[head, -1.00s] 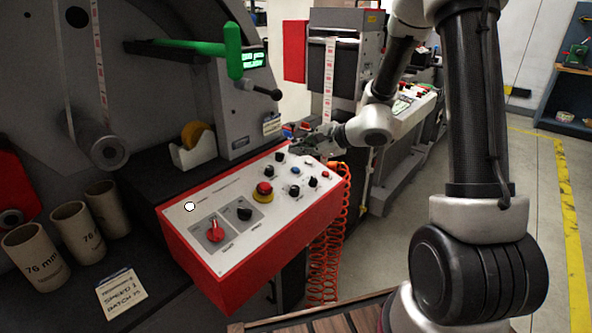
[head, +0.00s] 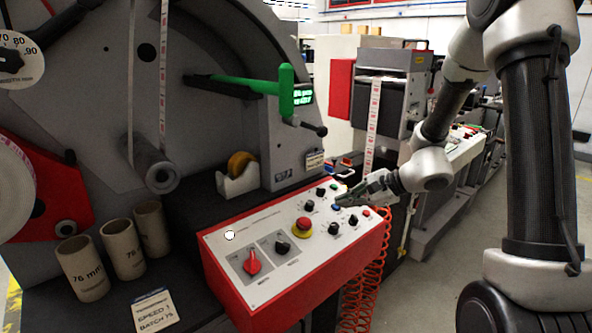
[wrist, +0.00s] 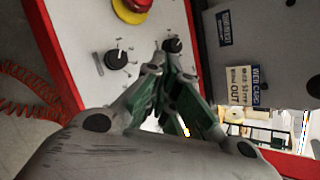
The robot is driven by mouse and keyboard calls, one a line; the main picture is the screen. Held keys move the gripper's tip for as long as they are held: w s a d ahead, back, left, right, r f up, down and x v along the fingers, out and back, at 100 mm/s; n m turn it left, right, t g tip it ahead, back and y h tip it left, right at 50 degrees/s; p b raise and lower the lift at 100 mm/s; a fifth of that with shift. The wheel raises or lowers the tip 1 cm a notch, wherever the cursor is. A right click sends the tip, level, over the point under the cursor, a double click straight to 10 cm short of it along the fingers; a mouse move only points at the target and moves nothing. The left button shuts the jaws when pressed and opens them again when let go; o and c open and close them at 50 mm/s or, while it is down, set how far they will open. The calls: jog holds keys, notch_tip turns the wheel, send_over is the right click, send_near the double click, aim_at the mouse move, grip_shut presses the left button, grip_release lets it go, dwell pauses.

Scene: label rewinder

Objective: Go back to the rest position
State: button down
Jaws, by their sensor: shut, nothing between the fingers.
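My gripper (head: 345,198) is shut and empty. In the head view it is over the far right corner of the red control panel (head: 225,275), near its small knobs and buttons; I cannot tell whether it touches. The panel's white face carries a red emergency button (head: 303,224) on a yellow ring, a red rotary switch (head: 252,263) and a black one (head: 282,246). In the wrist view my closed gripper (wrist: 168,90) hangs over the panel face, beside a black knob (wrist: 115,60).
Floor (head: 425,290) is open to the right.

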jog(key=s+d+r+n+g+h, duration=0.2)
jog(key=s+d+n+g, duration=0.15)
jog(key=s, duration=0.55)
jog(key=s+d+r+n+g+h, duration=0.1)
jog(key=s+d+r+n+g, duration=0.15)
jog(key=s+n, duration=0.4)
jog(key=s+d+r+n+t+h, duration=0.4)
jog(key=s+d+r, duration=0.5)
jog(key=s+r, duration=0.3)
jog(key=shift+d+n+h, duration=0.25)
jog(key=shift+n+h, duration=0.35)
jog(key=shift+h, duration=0.5)
jog(key=shift+s+r, duration=0.1)
